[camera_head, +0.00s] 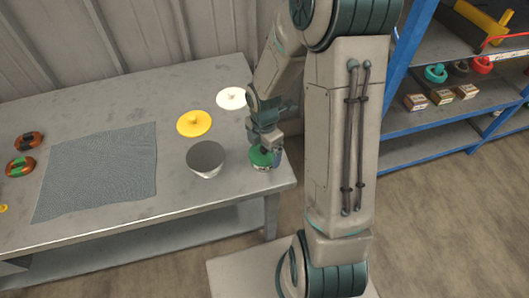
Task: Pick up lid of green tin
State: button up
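A green lid (259,158) shows at the right front corner of the grey table, directly below my gripper. The green tin under it is mostly hidden, with only a small part of its side in sight. My gripper (265,149) points down at the lid with its fingers around or just above the lid's middle. The fingers are small and partly hidden, so I cannot tell whether they touch or grip the lid.
A grey-topped round container (206,158) stands just left of the gripper. A yellow lid-like disc (194,123) and a white one (231,98) lie behind it. A grey mat (98,172) and two striped rings (21,166) are farther left. A blue shelf (430,125) stands right.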

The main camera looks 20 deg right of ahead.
jog(key=c, duration=0.6)
jog(key=shift+o, duration=0.2)
jog(key=shift+r, duration=0.15)
